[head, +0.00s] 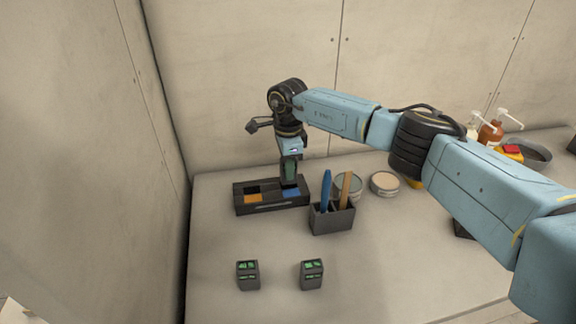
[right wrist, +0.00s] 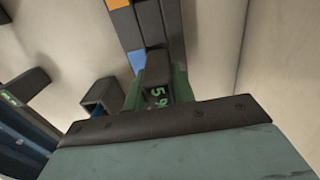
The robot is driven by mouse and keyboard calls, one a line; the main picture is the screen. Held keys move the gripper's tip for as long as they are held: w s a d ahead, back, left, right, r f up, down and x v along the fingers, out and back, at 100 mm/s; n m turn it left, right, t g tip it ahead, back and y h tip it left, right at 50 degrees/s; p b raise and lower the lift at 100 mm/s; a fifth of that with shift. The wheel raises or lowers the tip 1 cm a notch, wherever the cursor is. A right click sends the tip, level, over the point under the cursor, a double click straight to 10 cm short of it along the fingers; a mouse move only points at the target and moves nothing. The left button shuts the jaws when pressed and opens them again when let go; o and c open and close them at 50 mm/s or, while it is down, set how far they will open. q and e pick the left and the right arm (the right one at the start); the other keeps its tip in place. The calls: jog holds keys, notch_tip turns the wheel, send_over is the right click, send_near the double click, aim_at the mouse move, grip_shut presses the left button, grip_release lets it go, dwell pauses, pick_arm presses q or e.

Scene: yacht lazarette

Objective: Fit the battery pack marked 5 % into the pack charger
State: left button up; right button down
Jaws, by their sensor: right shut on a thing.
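The pack charger (head: 262,208) is a dark tray on the bench with orange and blue patches in its top. It also shows in the right wrist view (right wrist: 150,25). My right gripper (head: 290,172) points down over the charger's right part. It is shut on a dark battery pack (right wrist: 157,92) whose green marking reads 5 %. The pack's lower end is at or just above the charger's top; I cannot tell whether it sits in a bay. Two other dark packs with green displays, a left one (head: 248,275) and a right one (head: 312,274), stand near the front. My left gripper is out of view.
A dark holder (head: 332,220) with a blue and a tan handle stands close right of the charger. Round tins (head: 385,183), pump bottles (head: 490,132) and a bowl (head: 530,152) stand farther right. A wall rises behind. The bench between charger and front packs is clear.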

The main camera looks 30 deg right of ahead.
jog(key=shift+f+b, duration=1.4)
jog(key=shift+f, duration=0.45)
jog(key=c, duration=1.1)
grip_release()
jog(key=shift+r, duration=0.3)
notch_tip(320, 180, up, 12)
jog(key=shift+f+p, duration=0.1)
jog(key=shift+p, duration=0.2)
jog(key=shift+r, duration=0.5)
